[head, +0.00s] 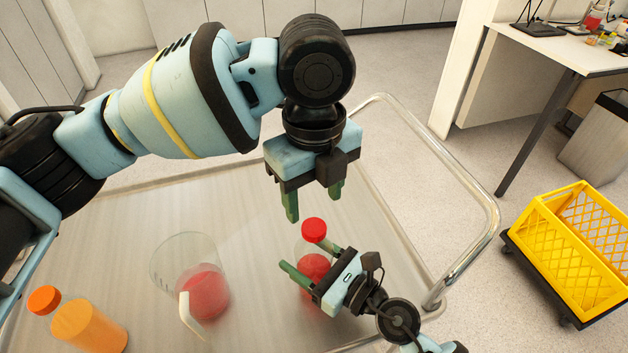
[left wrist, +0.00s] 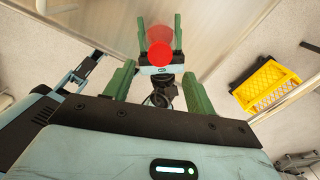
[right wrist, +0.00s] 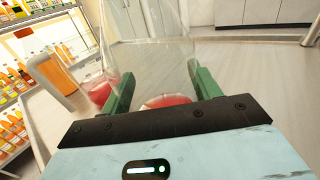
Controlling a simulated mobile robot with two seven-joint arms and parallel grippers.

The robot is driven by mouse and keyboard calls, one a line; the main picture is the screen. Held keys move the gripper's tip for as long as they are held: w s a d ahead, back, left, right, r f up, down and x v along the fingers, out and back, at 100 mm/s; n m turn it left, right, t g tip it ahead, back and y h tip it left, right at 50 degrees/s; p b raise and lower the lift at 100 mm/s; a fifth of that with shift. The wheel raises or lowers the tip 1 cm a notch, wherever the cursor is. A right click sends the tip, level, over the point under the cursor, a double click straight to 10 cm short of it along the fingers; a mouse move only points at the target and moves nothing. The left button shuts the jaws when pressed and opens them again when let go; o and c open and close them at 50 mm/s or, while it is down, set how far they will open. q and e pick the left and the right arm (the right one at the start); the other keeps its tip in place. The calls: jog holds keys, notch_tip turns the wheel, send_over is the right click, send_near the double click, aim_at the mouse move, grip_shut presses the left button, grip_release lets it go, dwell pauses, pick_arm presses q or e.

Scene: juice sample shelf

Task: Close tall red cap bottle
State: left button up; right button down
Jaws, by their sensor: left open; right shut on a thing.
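The tall clear bottle (head: 300,246) with red liquid stands on the cart. Its red cap (head: 314,230) shows at its top; I cannot tell how tightly it sits. My right gripper (head: 303,255) is shut around the bottle's body, one finger on each side. The right wrist view shows the clear wall (right wrist: 150,45) between the fingers, with the top out of frame. My left gripper (head: 313,208) is open and empty, pointing down above the cap, apart from it. In the left wrist view the cap (left wrist: 159,53) lies between and beyond the open fingers.
A clear jug (head: 185,250) with red liquid and a pale handle stands left of the bottle. An orange bottle (head: 90,325) with an orange cap is at the near left. The cart's metal rail (head: 465,180) runs along the right. A yellow crate (head: 575,245) stands beyond it.

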pick_arm(q)
jog(key=n, duration=0.4)
jog(key=shift+r+n, duration=0.15)
jog(key=shift+n, duration=0.25)
jog(key=n, duration=0.4)
jog(key=shift+r+n, duration=0.15)
jog(key=shift+n, duration=0.15)
jog(key=n, duration=0.4)
jog(key=shift+r+n, duration=0.1)
jog(key=shift+n, duration=0.2)
jog(key=n, duration=0.2)
jog(key=shift+r+n, duration=0.1)
jog(key=shift+n, duration=0.3)
jog(key=n, duration=0.3)
jog(key=shift+r, duration=0.1)
jog(key=n, duration=0.4)
jog(key=shift+r+n, duration=0.15)
jog(key=shift+n, duration=0.15)
jog(key=n, duration=0.4)
jog(key=shift+r+n, duration=0.1)
jog(key=shift+n, duration=0.2)
jog(key=n, duration=0.3)
jog(key=shift+r+n, duration=0.15)
jog(key=shift+n, duration=0.15)
